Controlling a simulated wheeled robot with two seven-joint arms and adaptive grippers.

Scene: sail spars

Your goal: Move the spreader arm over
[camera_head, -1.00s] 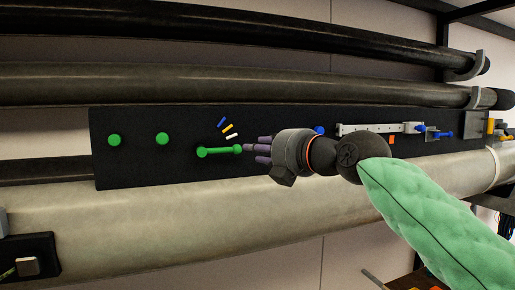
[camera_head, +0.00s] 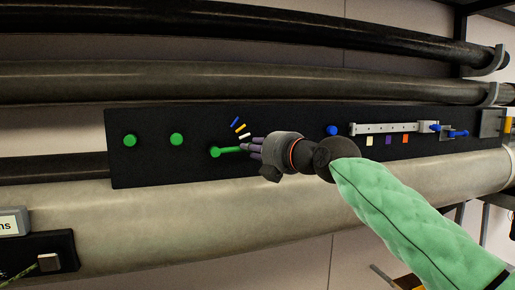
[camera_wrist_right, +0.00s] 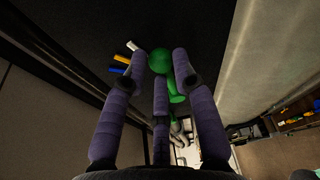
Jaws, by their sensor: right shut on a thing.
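The green lever (camera_head: 229,151), which I take to be the spreader arm, is on the black panel (camera_head: 140,170). It points right from its round pivot, close to level. My right gripper (camera_head: 256,149) is at its right end, with purple fingers around that end and hiding it. In the right wrist view the green lever (camera_wrist_right: 178,92) runs between the fingers of my right gripper (camera_wrist_right: 160,62). Blue, yellow and white marks (camera_head: 239,128) sit above the lever. My left gripper is out of view.
Two green knobs (camera_head: 176,139) are left of the lever. A blue knob (camera_head: 332,130) and a grey slotted rail (camera_head: 385,128) with coloured marks are on the right. Long dark tubes (camera_head: 230,80) run above the panel, and a pale thick tube (camera_head: 200,205) runs below.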

